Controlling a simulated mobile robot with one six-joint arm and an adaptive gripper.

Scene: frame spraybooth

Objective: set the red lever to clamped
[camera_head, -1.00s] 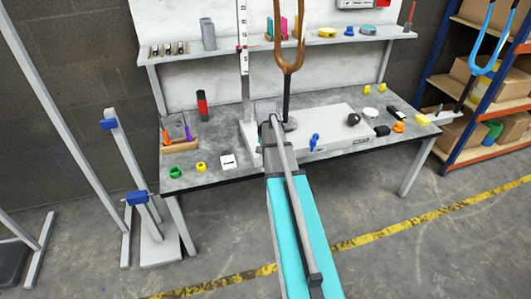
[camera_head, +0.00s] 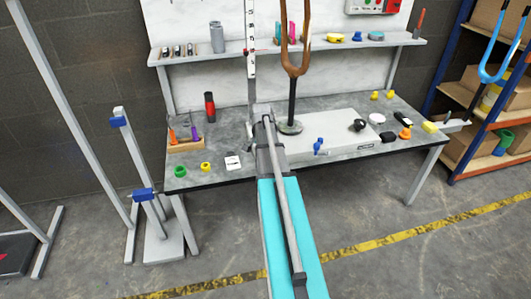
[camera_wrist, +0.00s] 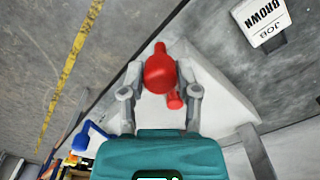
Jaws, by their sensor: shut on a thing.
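The red lever (camera_wrist: 160,68) shows in the wrist view as a round red knob with red parts above and below it. My gripper (camera_wrist: 161,92) has one grey finger on each side of the lever and is shut on it. The lever sits over a pale grey base plate (camera_wrist: 225,108). In the head view my arm hides the lever and my gripper. The same plate (camera_head: 345,135) lies on the bench there. I cannot read any clamped mark.
The bench (camera_head: 220,178) holds a white job card (camera_head: 232,162), a blue lever (camera_head: 318,145) and a fork-like frame (camera_head: 291,55) on a stand. Small caps lie near its front left edge. A grey floor stand (camera_head: 150,195) is at left, a shelf rack (camera_head: 490,110) at right.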

